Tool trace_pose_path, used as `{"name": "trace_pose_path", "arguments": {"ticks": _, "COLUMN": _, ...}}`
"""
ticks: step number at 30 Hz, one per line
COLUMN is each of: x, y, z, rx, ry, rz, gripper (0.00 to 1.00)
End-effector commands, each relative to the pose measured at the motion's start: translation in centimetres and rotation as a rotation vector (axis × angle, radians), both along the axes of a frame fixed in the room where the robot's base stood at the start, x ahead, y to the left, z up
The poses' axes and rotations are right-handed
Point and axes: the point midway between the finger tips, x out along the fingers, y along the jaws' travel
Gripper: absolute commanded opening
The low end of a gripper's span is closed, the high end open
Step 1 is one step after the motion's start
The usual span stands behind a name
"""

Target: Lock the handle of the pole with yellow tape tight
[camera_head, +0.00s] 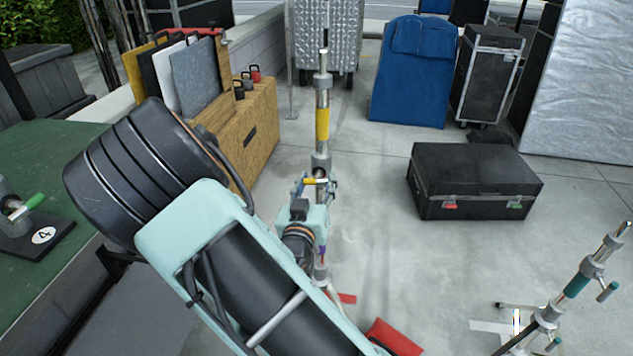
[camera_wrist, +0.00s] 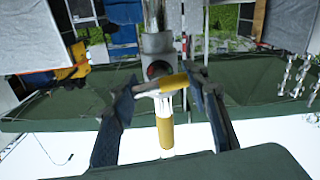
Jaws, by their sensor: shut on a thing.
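The pole with yellow tape (camera_head: 322,125) stands upright near the middle of the head view. Its yellow-sleeved handle (camera_head: 315,181) crosses the pole below the tape, just under a grey collar. My gripper (camera_head: 316,186) is at the handle, with a finger at each end of it. In the wrist view, my gripper's two dark fingers (camera_wrist: 160,95) close on the ends of the handle (camera_wrist: 172,83). The yellow-banded pole (camera_wrist: 165,132) runs between and behind the fingers there. The lower part of the pole is partly hidden by my arm in the head view. How tight the handle is cannot be told.
A pole with teal tape (camera_head: 577,285) stands at the lower right. A black case (camera_head: 474,182) lies on the floor right of the yellow-taped pole. A wooden box (camera_head: 255,130) with boards stands left, beside a green table (camera_head: 60,155). Floor between pole and case is clear.

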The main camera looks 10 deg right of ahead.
Motion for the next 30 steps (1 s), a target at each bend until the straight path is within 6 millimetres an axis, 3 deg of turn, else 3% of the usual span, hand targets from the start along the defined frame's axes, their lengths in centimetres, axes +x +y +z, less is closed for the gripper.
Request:
{"name": "trace_pose_path", "arguments": {"ticks": 1, "x": 0.0, "y": -0.1, "z": 0.2, "rx": -0.001, "ry": -0.005, "rz": -0.003, "gripper": 0.18}}
{"name": "trace_pose_path", "arguments": {"ticks": 2, "x": 0.0, "y": -0.1, "z": 0.2, "rx": -0.001, "ry": -0.005, "rz": -0.003, "gripper": 0.45}}
{"name": "trace_pose_path", "arguments": {"ticks": 6, "x": 0.0, "y": -0.1, "z": 0.1, "rx": -0.001, "ry": -0.003, "rz": -0.002, "gripper": 0.61}}
{"name": "trace_pose_path", "arguments": {"ticks": 17, "x": -0.5, "y": 0.2, "z": 0.0, "rx": 0.000, "ry": -0.001, "rz": 0.000, "gripper": 0.61}}
{"name": "trace_pose_path", "arguments": {"ticks": 30, "x": -6.3, "y": 2.7, "z": 0.1, "rx": 0.000, "ry": -0.001, "rz": 0.000, "gripper": 0.61}}
